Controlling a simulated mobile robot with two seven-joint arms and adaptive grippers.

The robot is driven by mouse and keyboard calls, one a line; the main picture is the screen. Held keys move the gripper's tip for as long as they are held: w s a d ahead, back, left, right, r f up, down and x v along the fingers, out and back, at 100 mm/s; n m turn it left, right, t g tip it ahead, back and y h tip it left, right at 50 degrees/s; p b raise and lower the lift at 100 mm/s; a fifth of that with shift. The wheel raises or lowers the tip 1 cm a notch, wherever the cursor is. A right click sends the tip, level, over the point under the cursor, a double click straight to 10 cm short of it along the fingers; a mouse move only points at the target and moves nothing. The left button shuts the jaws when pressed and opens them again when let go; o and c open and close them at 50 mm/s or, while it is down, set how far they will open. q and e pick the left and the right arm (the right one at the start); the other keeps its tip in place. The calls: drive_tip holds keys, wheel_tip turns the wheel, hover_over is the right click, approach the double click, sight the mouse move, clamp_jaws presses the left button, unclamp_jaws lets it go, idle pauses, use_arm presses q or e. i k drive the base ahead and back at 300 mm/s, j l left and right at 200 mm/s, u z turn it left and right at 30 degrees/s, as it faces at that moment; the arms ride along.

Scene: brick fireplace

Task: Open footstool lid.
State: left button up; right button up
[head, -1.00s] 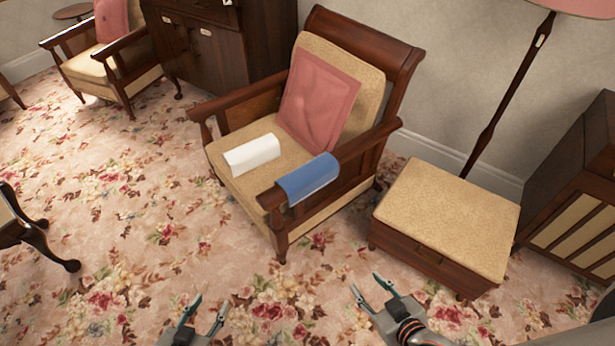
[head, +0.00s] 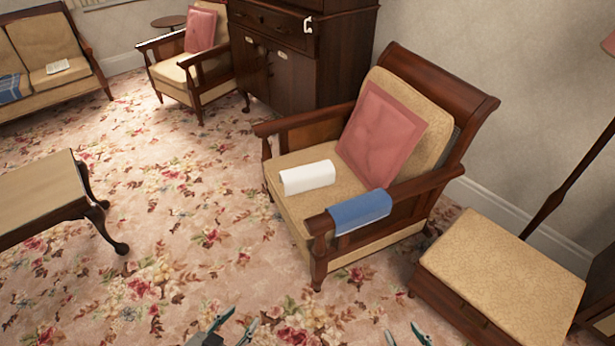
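The footstool has a tan patterned padded lid (head: 505,275) on a dark wooden body (head: 455,312). It stands at the lower right of the head view, and its lid lies closed. Part of its front is cut off by the bottom edge. My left gripper (head: 242,317) is at the bottom edge, well left of the footstool, open and empty. My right gripper (head: 403,331) is at the bottom edge, just left of the footstool and apart from it in the picture. Its fingers are spread, with only the tips showing.
A wooden armchair (head: 442,83) with a pink cushion (head: 380,135), a white cloth (head: 307,178) and a blue cloth (head: 360,212) stands left of the footstool. A lamp pole (head: 570,185) stands behind it. A low table (head: 38,195) is at left. Carpet between is clear.

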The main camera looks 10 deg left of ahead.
sight(517, 290)
drive_tip(key=l+z, duration=0.15)
drive_tip(key=z, duration=1.3)
drive_tip(key=i, duration=0.1)
